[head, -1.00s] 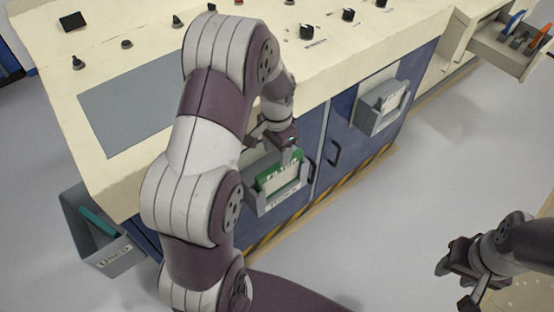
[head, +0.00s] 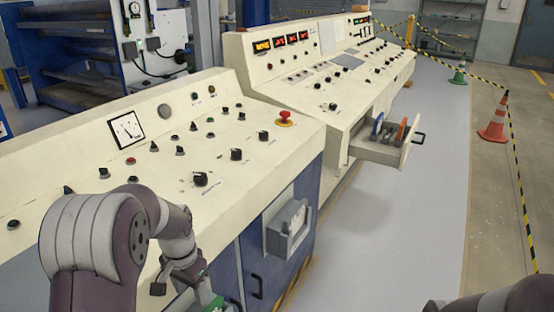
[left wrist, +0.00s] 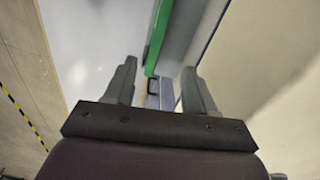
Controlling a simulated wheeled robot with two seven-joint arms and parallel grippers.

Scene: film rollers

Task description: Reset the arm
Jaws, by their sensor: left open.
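My left arm (head: 95,240) comes in from the lower left, bent over the front of the cream console. My left gripper (head: 186,284) is low at the bottom edge, beside the blue cabinet front. A green item (head: 214,303) shows just below it, mostly cut off by the frame. In the left wrist view the two fingers of the left gripper (left wrist: 158,80) are spread with nothing between them. A green strip (left wrist: 158,38) lies beyond the fingertips. A part of my right arm (head: 500,298) shows at the lower right; its gripper is out of frame.
The console (head: 250,140) has knobs and a red emergency button (head: 284,119). A grey holder (head: 288,228) hangs on the cabinet front. An open drawer (head: 385,147) holds blue and orange-handled items. Cones (head: 494,118) and striped tape stand right; the grey floor is clear.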

